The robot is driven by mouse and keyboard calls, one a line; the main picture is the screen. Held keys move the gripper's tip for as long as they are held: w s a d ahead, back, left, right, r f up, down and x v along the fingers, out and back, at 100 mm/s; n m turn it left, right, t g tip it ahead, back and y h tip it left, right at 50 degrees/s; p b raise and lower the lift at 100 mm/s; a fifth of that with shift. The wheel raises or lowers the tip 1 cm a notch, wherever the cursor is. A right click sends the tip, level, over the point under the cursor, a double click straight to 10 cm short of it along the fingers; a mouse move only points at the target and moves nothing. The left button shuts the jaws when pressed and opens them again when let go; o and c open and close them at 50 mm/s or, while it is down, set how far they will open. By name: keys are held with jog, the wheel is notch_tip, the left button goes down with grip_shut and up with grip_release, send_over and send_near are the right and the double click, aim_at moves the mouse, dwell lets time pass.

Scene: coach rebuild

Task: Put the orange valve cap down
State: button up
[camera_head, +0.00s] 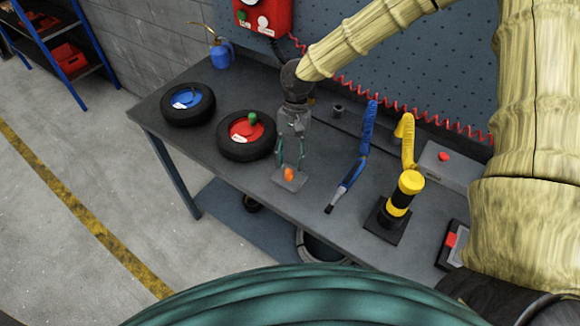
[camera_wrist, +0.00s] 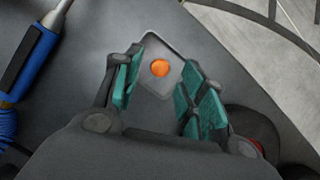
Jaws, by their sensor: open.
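The small round orange valve cap (camera_head: 289,174) rests on a small grey tray (camera_head: 296,184) near the front edge of the workbench. In the wrist view the cap (camera_wrist: 160,68) lies on the tray (camera_wrist: 152,41), between and beyond my fingertips. My gripper (camera_head: 290,165) hangs over the tray, pointing down. In the wrist view its two teal-padded fingers (camera_wrist: 156,90) are apart, with clear space around the cap. Neither finger visibly touches it.
A wheel with a red hub (camera_head: 246,130) and green cap lies just left of my gripper; a blue-hubbed wheel (camera_head: 188,103) lies farther left. The bench's front edge is close.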

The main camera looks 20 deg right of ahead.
jog(key=b+v, duration=0.2)
jog(key=v, duration=0.7)
